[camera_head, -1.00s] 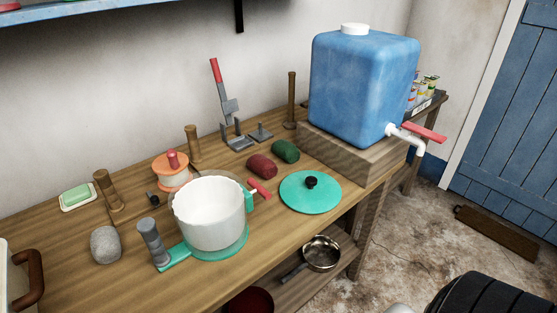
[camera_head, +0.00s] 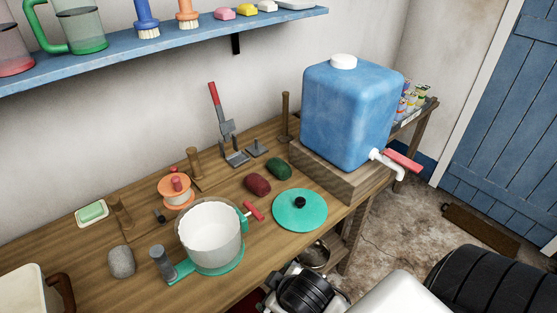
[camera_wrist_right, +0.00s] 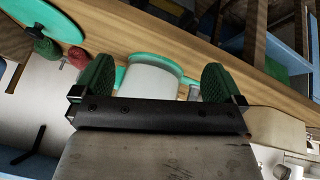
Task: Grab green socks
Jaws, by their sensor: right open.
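The green socks (camera_head: 278,168) are a dark green rolled bundle lying on the wooden bench, behind the teal lid and right beside a similar dark red roll (camera_head: 257,185). In the right wrist view the green socks (camera_wrist_right: 47,48) show at the upper left, next to the red roll (camera_wrist_right: 77,57) and the teal lid. My right gripper (camera_wrist_right: 157,82) is open, its two green-padded fingers wide apart with nothing held between them. It is well away from the socks; a white pot shows beyond the gap. My left gripper is not in view.
The white pot (camera_head: 211,228) in its teal holder and the teal lid (camera_head: 300,212) stand near the bench's front edge. A blue water container (camera_head: 350,115) on a wooden block (camera_head: 335,180) is right of the socks. A metal lever tool (camera_head: 228,130) stands behind. A shelf (camera_head: 160,42) hangs above.

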